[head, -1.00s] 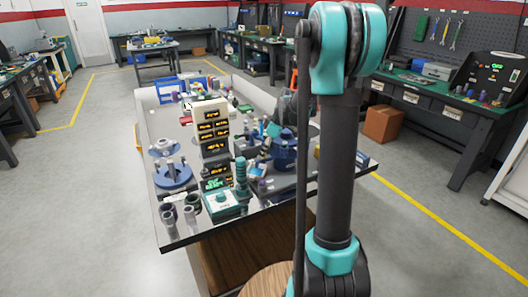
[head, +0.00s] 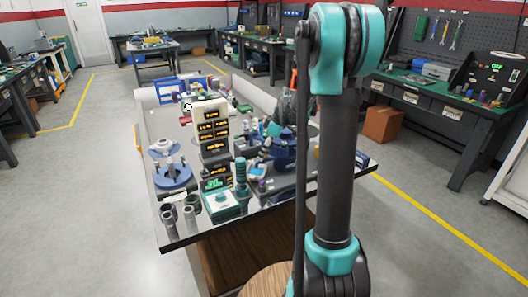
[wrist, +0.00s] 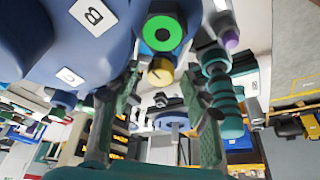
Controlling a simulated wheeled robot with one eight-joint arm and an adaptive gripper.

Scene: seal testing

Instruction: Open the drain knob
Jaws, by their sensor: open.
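A blue vessel (wrist: 75,40) with lettered white labels fills the upper left of the wrist view. A green ring with a dark centre (wrist: 162,33) and a brass-coloured knob (wrist: 160,70) sit at its edge; I take the brass one to be the drain knob, though I cannot be sure. My gripper (wrist: 160,82) is open, with one finger on each side just below the brass knob. I cannot tell whether either finger touches it. In the head view the blue vessel (head: 284,152) stands at the bench's right side; my wrist and arm partly hide that area.
A teal ribbed post (wrist: 226,98) stands close right of my fingers in the wrist view.

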